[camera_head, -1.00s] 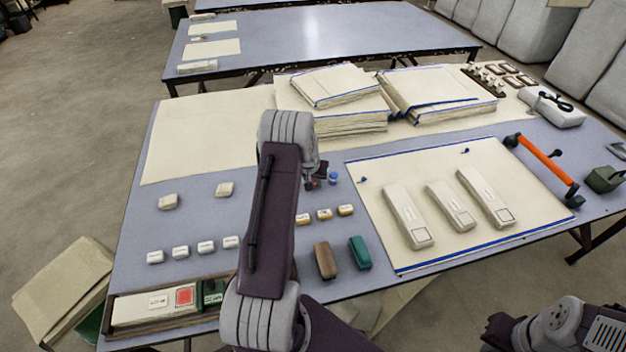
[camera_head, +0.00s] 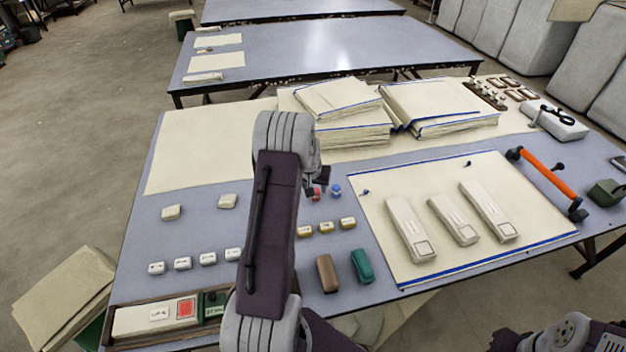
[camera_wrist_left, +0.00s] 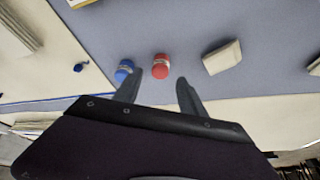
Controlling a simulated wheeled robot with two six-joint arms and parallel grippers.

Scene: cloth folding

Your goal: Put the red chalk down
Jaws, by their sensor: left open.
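The red chalk (camera_head: 316,193) is a short red piece with a pale band, on the blue-grey tabletop beside a similar blue piece (camera_head: 336,190). In the left wrist view the red chalk (camera_wrist_left: 161,66) stands just beyond and between my open fingertips, with the blue piece (camera_wrist_left: 124,70) close to its left. My left gripper (camera_wrist_left: 158,86) is open and empty, with a finger on each side of a clear gap. In the head view the left gripper (camera_head: 318,179) is largely hidden behind my forearm.
Three yellowish blocks (camera_head: 327,227) and a brown and a green block (camera_head: 362,266) lie nearer. A cream board (camera_head: 380,220) with three long pale blocks is at right. Stacked cloths (camera_head: 350,125) stand behind. A pale block (camera_wrist_left: 222,57) lies right of the chalk in the wrist view.

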